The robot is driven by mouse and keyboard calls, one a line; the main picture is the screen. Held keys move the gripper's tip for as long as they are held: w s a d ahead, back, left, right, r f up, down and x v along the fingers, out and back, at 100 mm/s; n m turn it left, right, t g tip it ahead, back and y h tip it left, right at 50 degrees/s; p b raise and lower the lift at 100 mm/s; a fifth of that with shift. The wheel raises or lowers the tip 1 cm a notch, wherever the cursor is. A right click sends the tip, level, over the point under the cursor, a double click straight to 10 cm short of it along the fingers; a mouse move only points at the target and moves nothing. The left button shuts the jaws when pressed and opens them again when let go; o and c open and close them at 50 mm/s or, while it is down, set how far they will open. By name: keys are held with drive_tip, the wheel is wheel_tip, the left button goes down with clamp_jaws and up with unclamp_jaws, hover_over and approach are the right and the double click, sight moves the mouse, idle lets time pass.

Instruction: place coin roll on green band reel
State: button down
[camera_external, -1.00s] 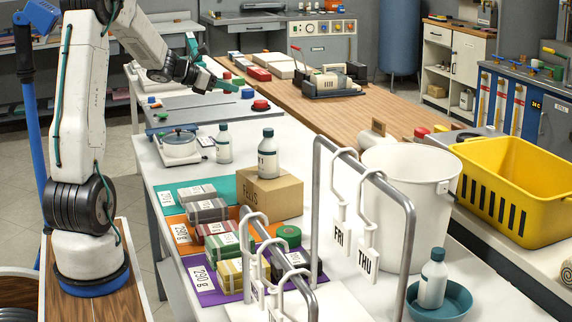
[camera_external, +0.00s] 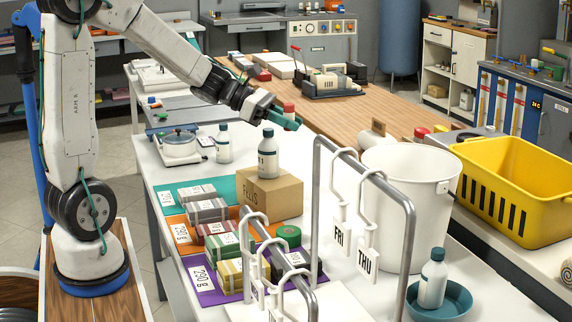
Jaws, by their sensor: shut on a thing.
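My gripper (camera_external: 287,119), with green fingers, is shut on a small reddish piece (camera_external: 289,108), which I take to be the coin roll. The fingers partly hide it. It is in the air above the table, above and beyond the cardboard box. The green band reel (camera_external: 289,235) is a round green roll lying flat on the white table, right of the banded bundles and in front of the box. My gripper is well above it and clear of it.
A bottle (camera_external: 267,155) stands on the cardboard box (camera_external: 270,198), between my gripper and the reel. Metal rails (camera_external: 408,240) with hanging day tags rise right of the reel. A white bucket (camera_external: 405,215) stands behind them. Banded bundles (camera_external: 207,211) lie on coloured mats at left.

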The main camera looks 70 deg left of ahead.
sight(289, 231)
drive_tip(key=f, duration=2.6)
drive_tip(key=shift+d, duration=0.2)
drive_tip(key=shift+f, duration=0.1)
drive_tip(key=c, duration=1.2)
unclamp_jaws()
